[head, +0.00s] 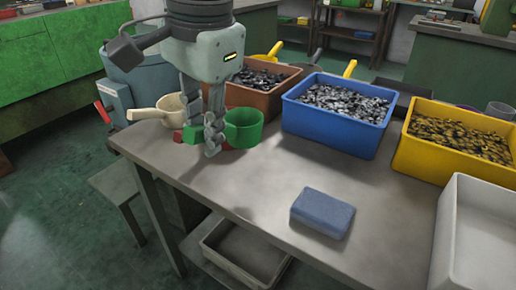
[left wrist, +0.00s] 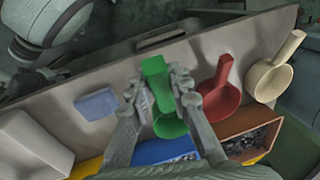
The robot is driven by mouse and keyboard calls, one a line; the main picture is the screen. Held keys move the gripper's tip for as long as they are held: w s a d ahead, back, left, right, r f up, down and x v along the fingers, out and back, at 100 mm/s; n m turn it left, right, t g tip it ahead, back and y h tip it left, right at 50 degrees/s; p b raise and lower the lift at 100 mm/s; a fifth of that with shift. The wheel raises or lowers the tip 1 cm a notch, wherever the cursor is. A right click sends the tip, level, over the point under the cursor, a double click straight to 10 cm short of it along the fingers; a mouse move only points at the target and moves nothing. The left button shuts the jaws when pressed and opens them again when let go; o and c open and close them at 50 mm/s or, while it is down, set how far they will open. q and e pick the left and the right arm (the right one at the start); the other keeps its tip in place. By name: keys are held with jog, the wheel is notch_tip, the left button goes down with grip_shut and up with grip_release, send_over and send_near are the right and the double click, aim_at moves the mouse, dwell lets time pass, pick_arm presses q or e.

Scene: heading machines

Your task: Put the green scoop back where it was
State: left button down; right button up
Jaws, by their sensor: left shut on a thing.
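My left gripper (head: 212,150) points down over the far left part of the workbench and is shut on the green scoop. The green scoop's cup (head: 243,128) shows just right of the fingers in the head view. In the left wrist view its handle (left wrist: 155,72) lies between the two fingers (left wrist: 160,95), and its cup (left wrist: 170,126) is below them. I cannot tell whether the scoop touches the bench. A red scoop (left wrist: 220,92) and a cream scoop (left wrist: 271,78) lie beside it; in the head view the gripper hides most of the red one. My right gripper is not in view.
A brown bin (head: 283,98), a blue bin (head: 325,133) and a yellow bin (head: 432,160) of metal parts line the bench's back. A blue block (head: 322,212) lies near the front, and a white bin (head: 446,232) stands at the right. The bench's middle (head: 262,180) is clear.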

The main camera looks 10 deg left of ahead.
aim_at(250, 134)
pick_arm(q)
jog(key=w+d+f, duration=0.1)
jog(key=w+f, duration=0.1)
jog(key=w, duration=0.1)
jog(key=w+d+f, duration=0.1)
jog(key=w+f, duration=0.1)
jog(key=w, duration=0.1)
jog(key=w+d+f, duration=0.2)
jog(key=w, duration=0.1)
jog(key=shift+w+d+f, duration=0.1)
jog(key=shift+w+f, duration=0.1)
jog(key=shift+w, duration=0.15)
notch_tip(250, 134, down, 4)
jog(key=shift+r, duration=0.15)
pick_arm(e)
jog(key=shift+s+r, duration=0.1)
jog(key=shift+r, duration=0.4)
pick_arm(q)
jog(key=shift+f, duration=0.2)
jog(key=c, duration=1.8)
grip_release()
jog(key=o, duration=0.4)
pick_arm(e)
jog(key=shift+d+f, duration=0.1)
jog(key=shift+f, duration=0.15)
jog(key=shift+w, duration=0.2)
